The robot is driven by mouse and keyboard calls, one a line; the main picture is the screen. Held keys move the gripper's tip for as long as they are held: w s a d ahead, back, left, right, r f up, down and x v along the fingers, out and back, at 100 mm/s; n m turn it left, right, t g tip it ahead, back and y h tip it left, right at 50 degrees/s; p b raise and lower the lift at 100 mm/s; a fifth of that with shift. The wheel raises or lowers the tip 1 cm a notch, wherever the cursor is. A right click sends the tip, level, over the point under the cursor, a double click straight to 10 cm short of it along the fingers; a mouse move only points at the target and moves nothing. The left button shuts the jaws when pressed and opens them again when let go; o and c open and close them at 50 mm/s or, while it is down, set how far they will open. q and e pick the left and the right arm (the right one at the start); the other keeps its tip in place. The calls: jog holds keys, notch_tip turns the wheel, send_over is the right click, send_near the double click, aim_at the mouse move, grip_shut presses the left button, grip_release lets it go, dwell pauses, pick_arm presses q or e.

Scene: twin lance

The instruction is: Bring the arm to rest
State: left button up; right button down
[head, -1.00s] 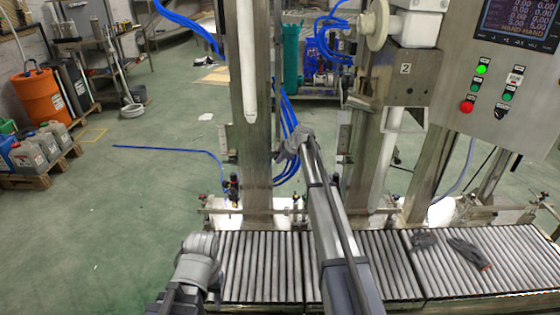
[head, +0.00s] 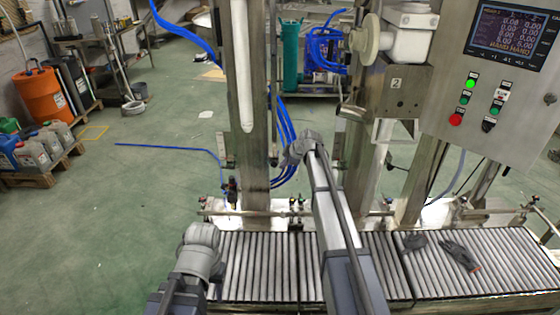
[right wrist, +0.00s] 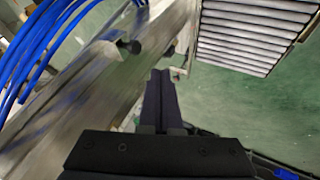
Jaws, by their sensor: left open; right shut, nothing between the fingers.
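My right arm (head: 330,220) rises through the middle of the head view, in front of the roller conveyor, with its grey bent joint near the steel column. Its gripper is hidden in the head view. In the right wrist view my right gripper (right wrist: 160,74) shows two dark fingers pressed together with nothing between them. It points toward a steel frame, and I cannot tell the distance. My left arm (head: 200,255) shows at the bottom left of the head view, over the conveyor's left end. Its grey joint is visible, but its fingers are not.
The roller conveyor (head: 260,265) runs across the front, with dark gloves (head: 458,254) on its right part. A steel column (head: 250,130) with blue hoses (head: 288,140) stands behind it. A control panel (head: 490,105) hangs at the right. The green floor at left is open.

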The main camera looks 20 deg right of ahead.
jog(key=s+a+f+m+g+p, duration=0.1)
jog(key=s+a+m+g, duration=0.3)
jog(key=s+a, duration=1.4)
pick_arm(q)
notch_tip(320, 180, up, 3)
jog(key=shift+r+p, duration=0.1)
jog(key=shift+p, duration=0.7)
pick_arm(e)
jog(key=s+a+m+g+h, duration=0.1)
jog(key=s+m+h, duration=0.1)
jog(key=s, duration=1)
jog(key=s+a+m+g+h, duration=0.1)
jog(key=s+m+g+h, duration=0.1)
jog(key=s, duration=1.1)
jog(key=shift+a+m, duration=0.35)
jog(key=shift+m, duration=0.55)
